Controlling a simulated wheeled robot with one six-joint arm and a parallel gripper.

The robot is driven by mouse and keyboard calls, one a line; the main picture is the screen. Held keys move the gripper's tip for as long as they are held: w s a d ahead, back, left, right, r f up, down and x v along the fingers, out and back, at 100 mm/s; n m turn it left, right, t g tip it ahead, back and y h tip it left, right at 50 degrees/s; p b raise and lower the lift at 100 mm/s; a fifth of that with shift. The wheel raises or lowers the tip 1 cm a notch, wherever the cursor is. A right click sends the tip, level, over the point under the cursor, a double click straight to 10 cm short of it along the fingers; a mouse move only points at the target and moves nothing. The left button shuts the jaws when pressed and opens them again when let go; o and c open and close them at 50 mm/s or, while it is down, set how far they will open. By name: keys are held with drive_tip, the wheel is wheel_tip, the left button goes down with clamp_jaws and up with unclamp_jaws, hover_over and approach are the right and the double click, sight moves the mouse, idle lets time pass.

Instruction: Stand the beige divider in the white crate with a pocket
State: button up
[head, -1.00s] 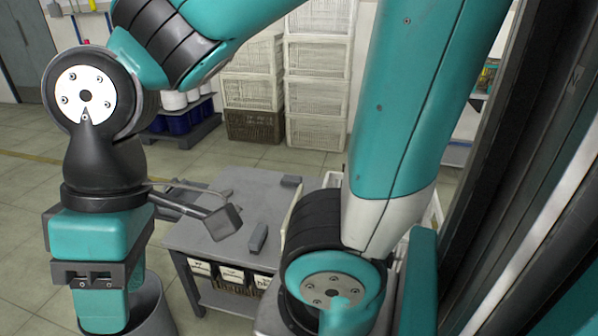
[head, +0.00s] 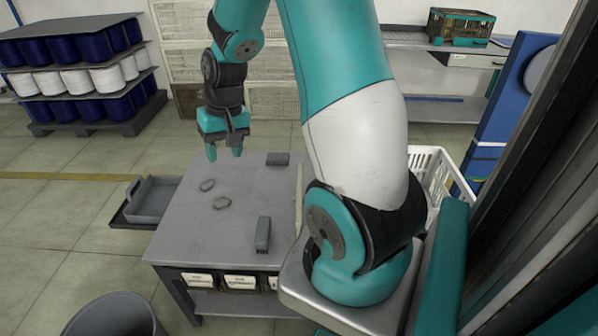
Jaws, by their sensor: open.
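The white crate (head: 432,163) is at the right, behind my arm, which hides much of it. Its slatted rim and part of its inside show; I cannot make out a pocket. A thin beige strip (head: 299,196), which looks like the divider, shows at the right side of the grey table (head: 185,235). My arm hides part of it, and I cannot tell how it is supported. My gripper (head: 224,153) points down above the table's back left part, open and empty, well left of the strip.
Two small grey oval pieces (head: 214,193) and grey blocks (head: 263,235) (head: 278,158) lie on the table. A grey tray (head: 152,199) sits at its left. A grey bin (head: 115,318) stands front left. Spool racks (head: 75,75) are behind.

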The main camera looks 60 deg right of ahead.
drive_tip(key=s+d+f+m, duration=0.2)
drive_tip(key=d+f, duration=0.2)
drive_tip(key=d, duration=0.2)
drive_tip(key=s+d+f+m+b, duration=0.1)
drive_tip(key=s+d+f+m, duration=0.1)
drive_tip(key=d+f, duration=0.3)
drive_tip(key=s+d+f+m+g+h+b, duration=0.1)
drive_tip(key=s+d+f+m, duration=0.1)
drive_tip(key=s+d+f, duration=0.2)
drive_tip(key=shift+s+d+f+m, duration=0.1)
drive_tip(key=shift+d+f+m, duration=0.15)
drive_tip(key=shift+d, duration=0.7)
drive_tip(key=shift+s+d+f+m, duration=0.15)
drive_tip(key=shift+d+f, duration=0.2)
drive_tip(key=shift+d, duration=0.55)
wheel_tip(320, 180, down, 9)
drive_tip(key=b, duration=0.6)
drive_tip(key=shift+w+b, duration=0.1)
drive_tip(key=shift+b, duration=0.2)
drive_tip(key=shift+r, duration=0.1)
clamp_jaws()
wheel_tip(320, 180, up, 8)
drive_tip(key=p, duration=0.7)
